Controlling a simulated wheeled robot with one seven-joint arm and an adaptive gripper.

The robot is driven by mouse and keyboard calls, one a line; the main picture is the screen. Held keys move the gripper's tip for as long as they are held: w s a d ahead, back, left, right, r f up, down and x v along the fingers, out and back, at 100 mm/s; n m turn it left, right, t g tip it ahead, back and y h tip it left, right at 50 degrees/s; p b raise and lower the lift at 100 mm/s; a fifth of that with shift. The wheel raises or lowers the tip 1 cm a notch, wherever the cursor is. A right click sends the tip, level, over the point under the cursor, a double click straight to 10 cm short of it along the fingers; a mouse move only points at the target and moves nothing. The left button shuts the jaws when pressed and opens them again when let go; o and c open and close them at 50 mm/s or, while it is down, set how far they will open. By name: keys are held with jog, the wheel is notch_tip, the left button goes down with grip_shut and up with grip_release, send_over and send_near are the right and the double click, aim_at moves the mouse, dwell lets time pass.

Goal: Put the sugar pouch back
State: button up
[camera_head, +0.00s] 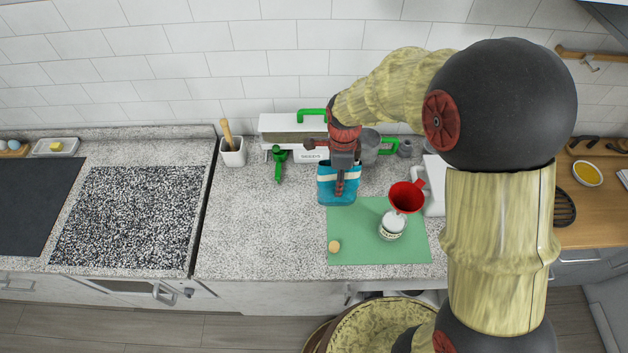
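A blue pouch (326,194) with a pale band, which I take as the sugar pouch, is upright at the back of the counter. It is just behind the back left corner of the green mat. My gripper (340,190) points down over it, and a dark finger crosses the pouch's front face. The far side of the pouch and the other finger are hidden. I cannot tell whether the fingers press on it, or whether the pouch rests on the counter.
Behind the pouch are a white box (285,128) and a grey pot (369,150). The counter (255,220) left of the mat is clear.

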jog(key=w+a+f+p, duration=0.1)
jog(key=w+a+f, duration=0.5)
jog(key=f, duration=0.5)
jog(key=shift+w+a, duration=0.25)
jog(key=shift+w, duration=0.5)
jog(key=shift+f, duration=0.15)
jog(key=shift+f, duration=0.35)
jog(key=o, duration=1.3)
notch_tip(320, 180, up, 13)
jog(key=shift+s+f, duration=0.1)
